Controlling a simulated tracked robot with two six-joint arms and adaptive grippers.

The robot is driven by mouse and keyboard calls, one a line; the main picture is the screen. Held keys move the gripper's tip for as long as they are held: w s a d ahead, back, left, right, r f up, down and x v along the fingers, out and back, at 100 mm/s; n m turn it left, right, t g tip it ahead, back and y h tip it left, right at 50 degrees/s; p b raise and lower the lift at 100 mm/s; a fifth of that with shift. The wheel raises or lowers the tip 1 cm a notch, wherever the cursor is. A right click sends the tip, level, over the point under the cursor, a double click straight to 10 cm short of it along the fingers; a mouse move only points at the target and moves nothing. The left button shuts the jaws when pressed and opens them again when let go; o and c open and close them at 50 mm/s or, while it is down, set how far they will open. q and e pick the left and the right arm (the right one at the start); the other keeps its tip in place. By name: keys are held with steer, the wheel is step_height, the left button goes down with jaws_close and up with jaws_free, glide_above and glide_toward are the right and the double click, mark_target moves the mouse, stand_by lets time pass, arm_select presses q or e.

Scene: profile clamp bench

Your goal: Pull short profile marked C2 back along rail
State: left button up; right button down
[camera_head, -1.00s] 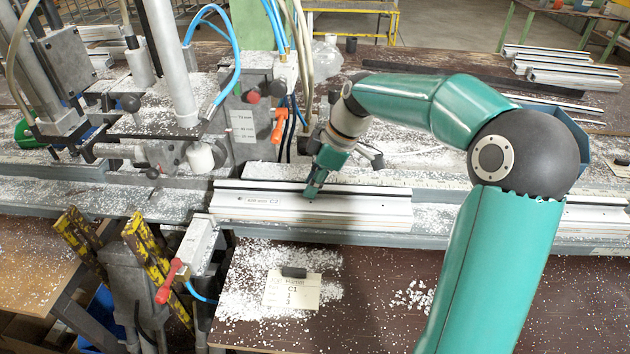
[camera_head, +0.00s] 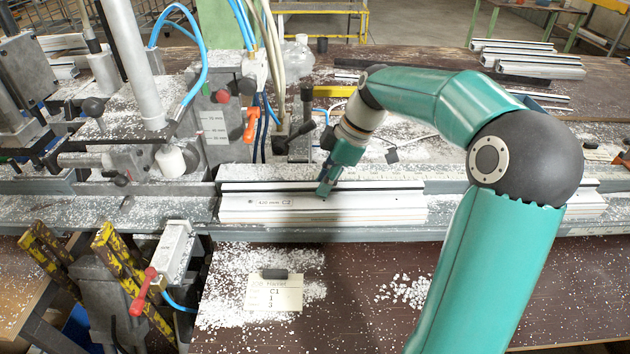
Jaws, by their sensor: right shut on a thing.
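The short white profile marked "420 mm C2" (camera_head: 270,211) lies along the rail (camera_head: 330,235), its left end just right of the clamp machine. My right gripper (camera_head: 323,193) reaches down onto the profile near its middle and is shut on its upper part. The fingertips are small in the view, and their far side is hidden. My left gripper is not in view.
The clamp machine (camera_head: 130,115) with hoses and a red-handled lever (camera_head: 143,290) stands at the left. A paper card reading C1 (camera_head: 274,293) lies on the chip-strewn bench in front. Several profiles (camera_head: 530,60) lie at the back right.

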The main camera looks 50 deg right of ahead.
steer(key=shift+s+d+r, duration=0.1)
steer(key=shift+s+d, duration=0.15)
steer(key=shift+s, duration=0.05)
steer(key=shift+s+d, duration=0.55)
steer(key=shift+s+a+b, duration=0.15)
steer(key=shift+a+b, duration=0.1)
steer(key=shift+b, duration=0.15)
stand_by(0.3)
steer(key=c, duration=1)
jaws_free()
steer(key=shift+o, duration=0.2)
steer(key=shift+s+r, duration=0.1)
